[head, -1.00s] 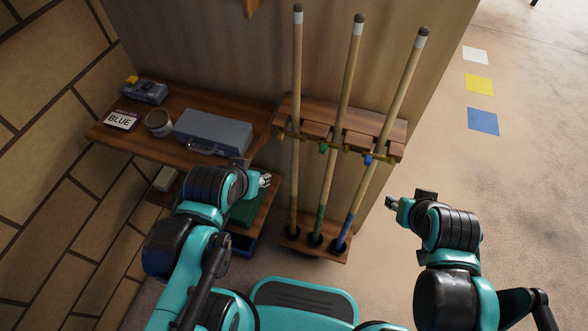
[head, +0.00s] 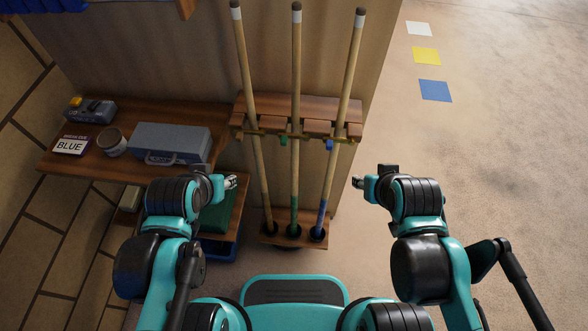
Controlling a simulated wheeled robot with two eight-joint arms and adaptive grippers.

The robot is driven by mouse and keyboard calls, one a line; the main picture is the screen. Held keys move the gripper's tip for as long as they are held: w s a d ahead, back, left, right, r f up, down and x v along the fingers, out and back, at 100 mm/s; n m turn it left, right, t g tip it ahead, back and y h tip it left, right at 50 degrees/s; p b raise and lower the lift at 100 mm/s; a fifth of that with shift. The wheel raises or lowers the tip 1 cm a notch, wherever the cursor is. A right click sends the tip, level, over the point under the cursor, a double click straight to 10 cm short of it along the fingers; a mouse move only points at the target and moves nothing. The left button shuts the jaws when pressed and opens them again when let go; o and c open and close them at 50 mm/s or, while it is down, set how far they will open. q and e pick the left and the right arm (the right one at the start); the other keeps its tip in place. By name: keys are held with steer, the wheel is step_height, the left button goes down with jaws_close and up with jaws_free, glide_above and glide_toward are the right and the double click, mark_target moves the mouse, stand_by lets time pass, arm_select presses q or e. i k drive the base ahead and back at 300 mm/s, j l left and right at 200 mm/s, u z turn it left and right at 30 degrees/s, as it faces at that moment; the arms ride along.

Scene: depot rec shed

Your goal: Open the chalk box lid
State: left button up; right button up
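A grey-blue box (head: 170,140) with a handle on its front stands on the upper wooden shelf at the left. Its top looks shut. It bears no readable label, so I cannot tell whether it is the chalk box. My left gripper (head: 231,182) is to the right of the box and nearer to me, apart from it. My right gripper (head: 357,182) is over the floor, right of the cue rack. Both grippers touch nothing that I can see. Their fingers are too small to tell open from shut.
The upper shelf (head: 95,168) also holds a BLUE sign (head: 71,146), a round tub (head: 112,142) and a small grey device (head: 92,109). A green box (head: 217,212) sits lower, partly behind my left arm. Three cues stand in a wooden rack (head: 300,106). Open floor lies at the right.

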mark_target(148, 138)
steer(key=u, duration=1.25)
